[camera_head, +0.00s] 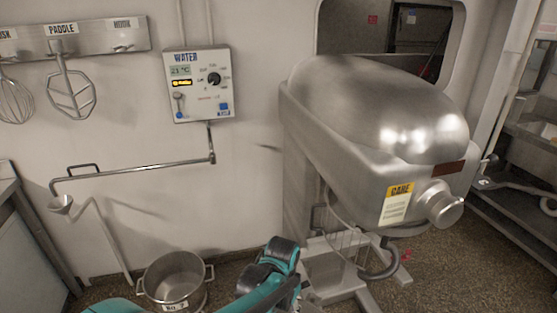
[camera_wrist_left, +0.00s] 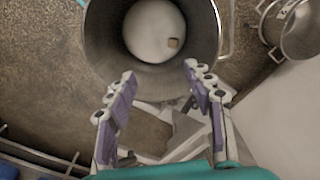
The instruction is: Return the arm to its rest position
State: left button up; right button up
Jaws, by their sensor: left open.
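My left arm (camera_head: 268,285), teal with dark joints, reaches in from the bottom edge of the head view, in front of the mixer's base. Its gripper cannot be made out there. In the left wrist view my left gripper (camera_wrist_left: 160,88) is open, its purple-padded fingers wide apart with nothing between them. Beyond the fingertips is a large metal vessel (camera_wrist_left: 98,38) with a pale round bottom or content and a small brown patch; I cannot tell which. The fingers look clear of it. My right arm and gripper are not in view.
The big steel mixer (camera_head: 375,110) stands close on the right. A labelled two-handled pot (camera_head: 174,282) stands on the floor at lower left, below a water pipe (camera_head: 130,170). A water panel (camera_head: 199,85) and tool rack (camera_head: 75,40) are on the wall.

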pick_arm(q)
jog(key=s+a+r+n+t, duration=0.2)
jog(key=s+a+r, duration=0.3)
jog(key=a, duration=0.3)
jog(key=s+a+r+n+t, duration=0.3)
jog(key=s+a+r+t, duration=0.2)
jog(key=a, duration=0.4)
jog(key=shift+s+r, duration=0.2)
jog(key=shift+s, duration=0.4)
dwell(0.6)
